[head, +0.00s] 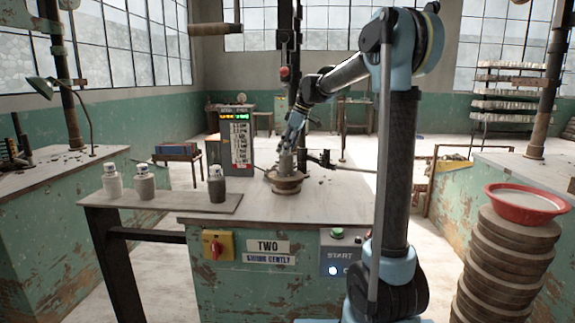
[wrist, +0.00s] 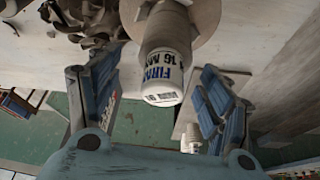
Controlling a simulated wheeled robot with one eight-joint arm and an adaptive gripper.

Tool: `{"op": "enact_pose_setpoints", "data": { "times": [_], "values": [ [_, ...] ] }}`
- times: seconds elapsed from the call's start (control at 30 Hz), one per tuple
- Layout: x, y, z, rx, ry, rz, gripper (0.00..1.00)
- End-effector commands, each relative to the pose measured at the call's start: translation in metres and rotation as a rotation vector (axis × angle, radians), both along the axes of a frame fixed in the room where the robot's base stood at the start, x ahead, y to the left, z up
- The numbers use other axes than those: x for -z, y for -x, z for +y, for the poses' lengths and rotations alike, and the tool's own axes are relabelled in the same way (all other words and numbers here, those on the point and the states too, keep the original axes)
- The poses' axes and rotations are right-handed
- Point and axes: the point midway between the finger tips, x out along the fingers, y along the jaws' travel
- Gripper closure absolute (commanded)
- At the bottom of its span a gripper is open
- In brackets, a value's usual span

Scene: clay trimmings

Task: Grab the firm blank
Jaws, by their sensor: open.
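The firm blank (wrist: 165,62) is a grey cylinder with a white labelled end reading "FIRM" and "16 M", partly cut off. In the wrist view it lies between my two fingers, with space on both sides. My gripper (wrist: 160,85) is open and holds nothing. In the head view, my gripper (head: 297,124) is just above a grey upright piece (head: 286,163), which stands on the round wheel plate (head: 287,184). The label cannot be read there.
Dark clay trimmings (wrist: 85,18) lie beside the wheel plate. A control box (head: 236,140) with lit displays stands behind. A red basin (head: 525,203) tops a stack of discs at the right. The bench front is mostly clear.

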Motion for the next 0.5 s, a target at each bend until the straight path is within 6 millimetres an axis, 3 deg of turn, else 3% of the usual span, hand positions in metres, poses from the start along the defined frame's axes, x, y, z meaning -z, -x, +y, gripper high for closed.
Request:
{"op": "enact_pose_setpoints", "data": {
  "times": [0.5],
  "values": [
    [0.048,-0.002,0.018,0.000,0.000,0.000,0.28]
  ]
}}
